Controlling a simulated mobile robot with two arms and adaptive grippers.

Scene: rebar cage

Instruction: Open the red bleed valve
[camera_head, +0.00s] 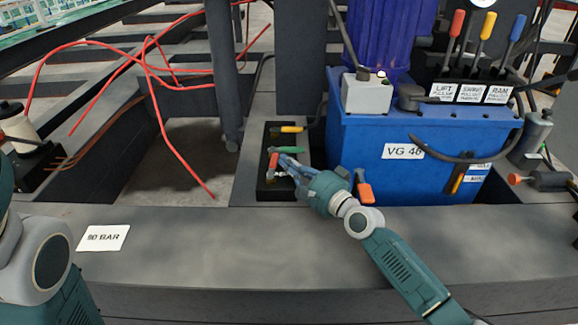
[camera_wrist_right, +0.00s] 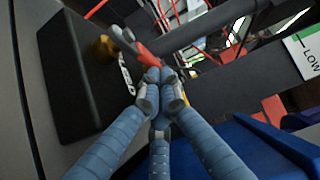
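The red bleed valve handle (camera_head: 273,161) is on a dark valve block (camera_head: 264,186), left of the blue tank. It also shows in the right wrist view (camera_wrist_right: 146,54), running up to my fingertips. My right gripper (camera_head: 286,163) reaches in from the right. Its blue fingers (camera_wrist_right: 160,78) come together at the tips, right at the handle's end. The fingertips hide that end, so I cannot tell whether it is pinched between them. A silver valve part (camera_wrist_right: 127,76) shows beside it. My left arm is at the left edge; its gripper is out of view.
A yellow handle (camera_head: 291,129) and a green handle (camera_head: 291,150) are close by on the same block. The blue tank (camera_head: 365,150) stands just right, with an orange-handled lever (camera_head: 364,188) near my wrist. Red hoses (camera_head: 165,120) hang left. The front beam (camera_head: 190,240) is mostly clear.

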